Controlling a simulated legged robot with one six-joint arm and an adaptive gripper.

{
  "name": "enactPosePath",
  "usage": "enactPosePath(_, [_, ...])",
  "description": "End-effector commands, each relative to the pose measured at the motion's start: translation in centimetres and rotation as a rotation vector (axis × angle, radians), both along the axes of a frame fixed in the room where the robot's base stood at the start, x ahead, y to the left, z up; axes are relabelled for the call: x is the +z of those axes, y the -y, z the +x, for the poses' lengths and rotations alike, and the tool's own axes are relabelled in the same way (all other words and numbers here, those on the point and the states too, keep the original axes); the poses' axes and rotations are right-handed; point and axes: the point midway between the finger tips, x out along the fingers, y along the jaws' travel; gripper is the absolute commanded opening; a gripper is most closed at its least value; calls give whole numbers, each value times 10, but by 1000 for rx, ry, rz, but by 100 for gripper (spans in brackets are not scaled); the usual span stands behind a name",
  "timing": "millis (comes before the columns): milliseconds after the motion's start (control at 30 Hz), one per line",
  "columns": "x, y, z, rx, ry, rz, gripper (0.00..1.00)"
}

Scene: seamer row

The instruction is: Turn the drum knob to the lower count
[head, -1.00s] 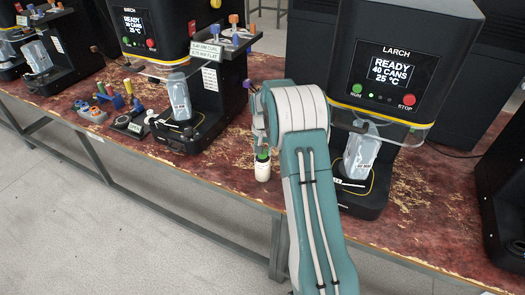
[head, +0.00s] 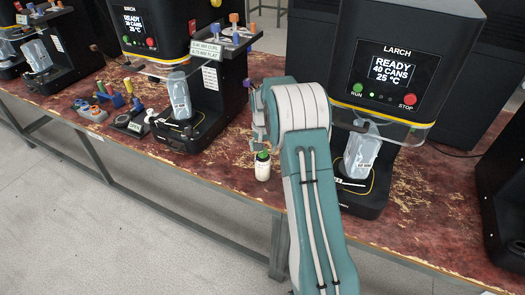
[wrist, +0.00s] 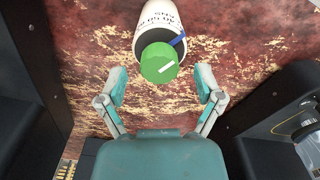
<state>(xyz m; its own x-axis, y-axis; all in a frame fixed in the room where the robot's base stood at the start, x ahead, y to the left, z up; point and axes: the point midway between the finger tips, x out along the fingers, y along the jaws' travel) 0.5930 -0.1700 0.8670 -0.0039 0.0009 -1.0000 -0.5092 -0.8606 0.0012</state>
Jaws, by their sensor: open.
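A small white drum (head: 262,172) with a green knob (head: 263,155) on top stands upright near the front edge of the bench. In the wrist view, the green knob (wrist: 159,63) carries a white line, and a blue pointer-like piece (wrist: 177,40) lies beside it. The drum's white side (wrist: 165,18) bears black lettering, too cut off to read. My gripper (wrist: 160,84) is open and empty, its two fingers apart on either side and slightly short of the knob, not touching it. In the head view my gripper (head: 259,128) is partly hidden by my arm.
A black LARCH machine (head: 395,65) stands to the right, its screen reading READY, 40 CANS, 25 °C. Another black machine (head: 190,95) stands to the left. Small coloured-handled tools (head: 115,105) lie at left. The worn red bench (head: 220,165) is clear around the drum.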

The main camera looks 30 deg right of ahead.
Motion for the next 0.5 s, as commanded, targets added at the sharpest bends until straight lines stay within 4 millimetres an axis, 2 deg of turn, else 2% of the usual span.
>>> enactPosePath(300, [66,0,2,0,5,-2,85])
enactPosePath(500, [98,0,2,0,1,-1,85])
